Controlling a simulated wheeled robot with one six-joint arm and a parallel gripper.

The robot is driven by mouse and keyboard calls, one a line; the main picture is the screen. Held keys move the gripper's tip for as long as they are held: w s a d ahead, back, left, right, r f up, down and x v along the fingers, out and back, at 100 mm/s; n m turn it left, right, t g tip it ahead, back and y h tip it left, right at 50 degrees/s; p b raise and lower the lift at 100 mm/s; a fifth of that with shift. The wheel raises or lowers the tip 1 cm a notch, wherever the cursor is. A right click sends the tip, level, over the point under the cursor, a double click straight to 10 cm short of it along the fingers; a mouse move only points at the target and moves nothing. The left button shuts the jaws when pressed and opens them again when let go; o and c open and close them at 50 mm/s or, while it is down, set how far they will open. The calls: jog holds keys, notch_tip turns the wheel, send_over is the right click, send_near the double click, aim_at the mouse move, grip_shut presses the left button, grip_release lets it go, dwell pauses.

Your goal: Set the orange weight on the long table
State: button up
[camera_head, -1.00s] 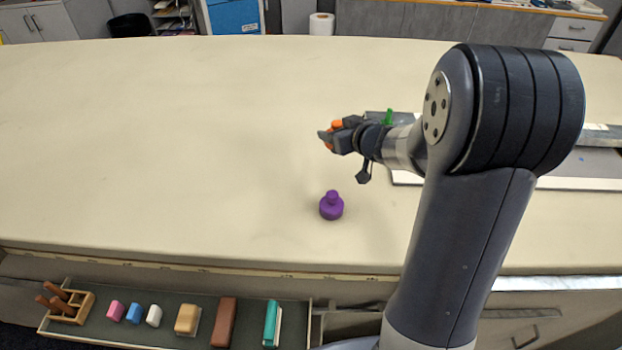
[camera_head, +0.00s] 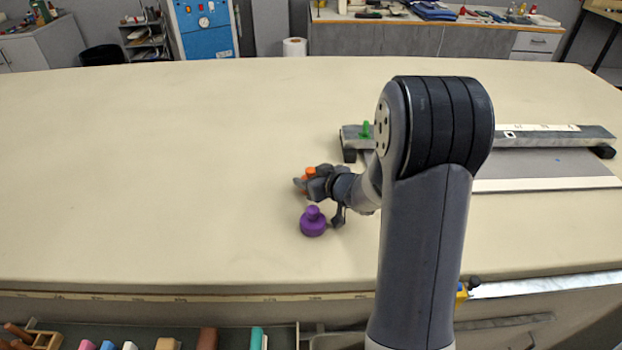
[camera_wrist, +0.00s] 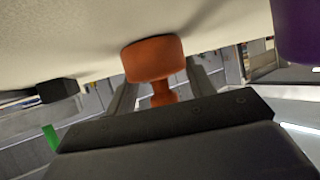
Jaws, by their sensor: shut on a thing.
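The orange weight (camera_wrist: 153,60) is held by its narrow neck between the fingers of my gripper (camera_wrist: 160,95) in the wrist view. Its wide base is close to the tabletop; I cannot tell whether it touches. In the head view, only a bit of the orange weight (camera_head: 309,173) shows above my gripper (camera_head: 307,183), which is shut on it. The long table (camera_head: 150,190) has a pale cloth top. My gripper is over the table, just behind the purple weight.
The purple weight (camera_head: 313,223) stands upright close in front of my gripper; it also shows in the wrist view (camera_wrist: 298,28). A metal rail with a green knob (camera_head: 366,129) lies to the right. An open drawer (camera_head: 285,335) with blocks is below the front edge. The table's left is clear.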

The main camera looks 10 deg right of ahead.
jog(key=shift+r, duration=0.1)
jog(key=o, duration=1.6)
jog(key=shift+f, duration=0.2)
jog(key=shift+r, duration=0.15)
jog(key=shift+s+d+r, duration=0.1)
jog(key=shift+s+r, duration=0.05)
jog(key=shift+s, duration=0.05)
jog(key=p+v, duration=0.1)
jog(key=v, duration=1)
jog(key=shift+s+d+p, duration=0.1)
jog(key=shift+s+p, duration=0.15)
jog(key=shift+p, duration=0.05)
